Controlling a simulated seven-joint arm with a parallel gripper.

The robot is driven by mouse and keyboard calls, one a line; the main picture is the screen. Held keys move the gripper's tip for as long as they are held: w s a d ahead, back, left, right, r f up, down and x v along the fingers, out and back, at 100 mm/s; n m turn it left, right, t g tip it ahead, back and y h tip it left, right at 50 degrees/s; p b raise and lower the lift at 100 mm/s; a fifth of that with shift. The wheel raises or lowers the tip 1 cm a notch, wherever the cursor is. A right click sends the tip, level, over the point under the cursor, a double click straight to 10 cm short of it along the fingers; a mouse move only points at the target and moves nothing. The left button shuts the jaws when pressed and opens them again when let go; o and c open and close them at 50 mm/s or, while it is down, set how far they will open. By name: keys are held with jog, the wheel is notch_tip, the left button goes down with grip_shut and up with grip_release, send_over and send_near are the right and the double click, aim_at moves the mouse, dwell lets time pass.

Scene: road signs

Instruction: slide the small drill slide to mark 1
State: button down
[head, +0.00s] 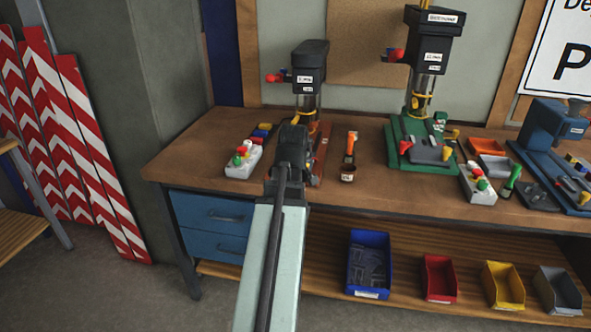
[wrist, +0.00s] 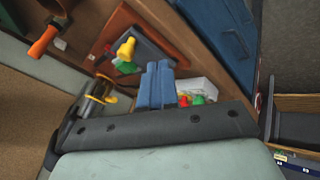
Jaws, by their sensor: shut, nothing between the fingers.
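The small drill (head: 310,62) stands at the left of the bench, with a dark head, white labels and an orange-red base (head: 321,150). My gripper's body hides most of its slide in the head view. In the wrist view the dark grey slide (wrist: 150,45) lies on the orange-red base (wrist: 103,35), with a yellow knob (wrist: 126,48) and a green knob beside it. My gripper (wrist: 158,68) has its blue fingers shut and empty, over or close to the slide's edge. I cannot tell whether they touch it. No mark numbers are readable.
A white button box (head: 243,159) stands left of the small drill, and an orange-handled tool (head: 350,147) to its right. A larger green drill (head: 428,90) and a blue machine (head: 552,140) stand farther right. Bare bench top (head: 190,155) shows at the left end.

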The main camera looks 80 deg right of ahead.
jog(key=x, duration=0.3)
jog(key=s+d+x, duration=0.1)
jog(key=x, duration=0.2)
jog(key=r+x, duration=0.1)
jog(key=x, duration=0.3)
jog(key=shift+s+d, duration=0.2)
jog(key=shift+d, duration=0.1)
jog(key=shift+s+d, duration=0.35)
jog(key=shift+d, duration=0.25)
jog(key=shift+d, duration=0.1)
jog(key=d, duration=1.6)
jog(key=shift+d+r, duration=0.1)
jog(key=shift+d, duration=0.15)
jog(key=shift+a, duration=0.1)
